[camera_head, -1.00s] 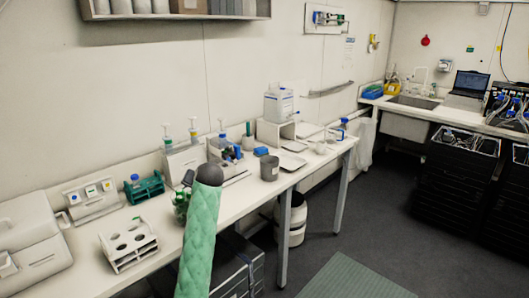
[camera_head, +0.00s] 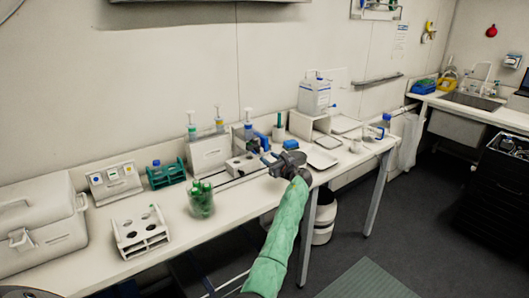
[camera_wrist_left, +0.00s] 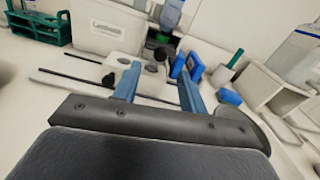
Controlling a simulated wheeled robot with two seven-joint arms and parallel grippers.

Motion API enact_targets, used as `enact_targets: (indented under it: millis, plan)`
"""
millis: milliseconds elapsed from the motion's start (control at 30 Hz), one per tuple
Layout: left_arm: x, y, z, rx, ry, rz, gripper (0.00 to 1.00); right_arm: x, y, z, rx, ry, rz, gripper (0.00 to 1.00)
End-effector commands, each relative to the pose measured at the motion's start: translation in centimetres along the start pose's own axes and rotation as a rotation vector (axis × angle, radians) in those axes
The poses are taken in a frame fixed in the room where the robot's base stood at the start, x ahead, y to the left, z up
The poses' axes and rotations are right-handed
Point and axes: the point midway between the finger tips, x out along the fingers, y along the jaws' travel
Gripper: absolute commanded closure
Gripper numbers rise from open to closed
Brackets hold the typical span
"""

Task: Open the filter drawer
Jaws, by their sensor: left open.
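My left gripper (camera_head: 268,160) reaches over the bench from the green-sleeved arm. In the left wrist view its two blue fingers (camera_wrist_left: 160,72) are spread apart with nothing clearly held between them. Past the fingers is a low white block (camera_wrist_left: 128,66) with dark round openings or knobs on top, and thin dark rods extend to its left. The same white block is partly visible in the head view (camera_head: 240,166), left of the gripper. I cannot tell which part is the filter drawer.
Blue items (camera_wrist_left: 192,66) stand close to the right finger. A white labelled box (camera_wrist_left: 108,26) stands behind. On the bench are a green rack (camera_head: 166,174), a beaker of green-capped tubes (camera_head: 201,204), a white rack (camera_head: 140,232) and a large white jug (camera_head: 314,94).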

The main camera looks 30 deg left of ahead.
Motion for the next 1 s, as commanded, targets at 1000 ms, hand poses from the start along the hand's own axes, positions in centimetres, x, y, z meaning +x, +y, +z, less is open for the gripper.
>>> enact_targets:
  millis: [1000]
  plan:
    - [7.8,0.0,0.0,0.101,0.002,-0.001,0.58,3.6,1.8,4.3,-0.017,0.029,0.019,0.64]
